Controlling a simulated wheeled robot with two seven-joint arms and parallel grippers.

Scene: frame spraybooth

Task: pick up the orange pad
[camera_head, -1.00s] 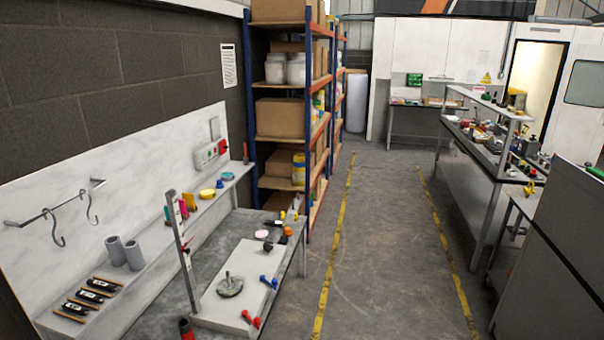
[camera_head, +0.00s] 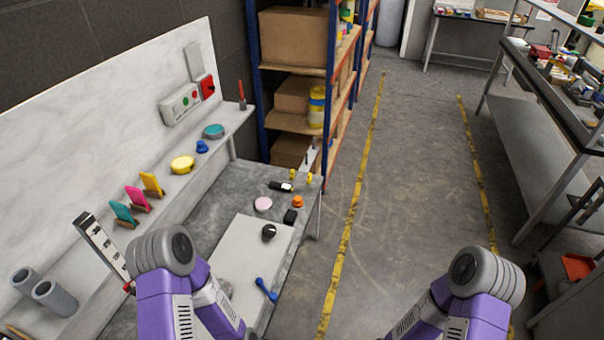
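A yellow-orange pad (camera_head: 151,184) stands tilted in a small brown holder on the wall ledge at the left, the farthest of three similar pads. A pink pad (camera_head: 136,199) and a teal pad (camera_head: 124,213) stand in line nearer to me. A small orange knob-like item (camera_head: 298,201) sits on the bench at its right side. Neither gripper can be seen.
The ledge (camera_head: 236,119) also holds a yellow disc (camera_head: 182,165) and grey cups (camera_head: 54,298). The grey bench (camera_head: 222,206) bears a white board (camera_head: 240,258) with a blue item (camera_head: 266,290). Open floor lies right of the bench.

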